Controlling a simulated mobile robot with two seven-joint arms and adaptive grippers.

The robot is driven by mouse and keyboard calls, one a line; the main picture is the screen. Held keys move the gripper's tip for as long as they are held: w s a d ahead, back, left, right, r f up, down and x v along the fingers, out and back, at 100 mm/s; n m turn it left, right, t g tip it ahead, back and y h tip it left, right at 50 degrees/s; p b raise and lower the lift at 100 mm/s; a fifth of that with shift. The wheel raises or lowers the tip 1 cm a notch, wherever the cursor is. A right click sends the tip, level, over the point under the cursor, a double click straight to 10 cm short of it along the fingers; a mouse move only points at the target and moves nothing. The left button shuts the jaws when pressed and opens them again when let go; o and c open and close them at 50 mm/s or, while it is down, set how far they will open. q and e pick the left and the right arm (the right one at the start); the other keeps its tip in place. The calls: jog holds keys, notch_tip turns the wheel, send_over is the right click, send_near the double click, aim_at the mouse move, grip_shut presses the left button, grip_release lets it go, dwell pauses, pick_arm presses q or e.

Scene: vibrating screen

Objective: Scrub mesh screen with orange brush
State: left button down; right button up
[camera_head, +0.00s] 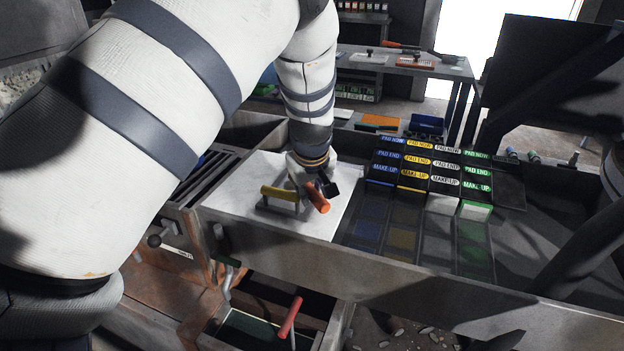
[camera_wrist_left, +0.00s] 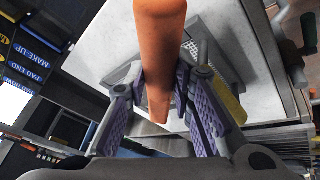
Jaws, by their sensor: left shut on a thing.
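My left gripper (camera_head: 318,190) is shut on the orange brush (camera_head: 318,198), over a white panel. The brush's orange handle also shows large in the left wrist view (camera_wrist_left: 160,50), between the purple-padded fingers (camera_wrist_left: 165,108). Its bristles are hidden, so I cannot tell whether they touch the panel. My right gripper is not in view.
Labelled pads (camera_head: 415,170) in blue, yellow, white and green fill the frame right of the panel. A red handle (camera_head: 290,317) sticks up in an open bin below the front wall (camera_head: 340,265). A bench (camera_head: 420,65) with tools stands behind. The panel's front part is clear.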

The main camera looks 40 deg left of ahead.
pick_arm(q)
jog(key=shift+f, duration=0.5)
dwell(0.5)
jog(key=c, duration=1.7)
grip_release()
jog(key=shift+o, duration=0.2)
jog(key=shift+r, duration=0.1)
jog(key=shift+r, duration=0.3)
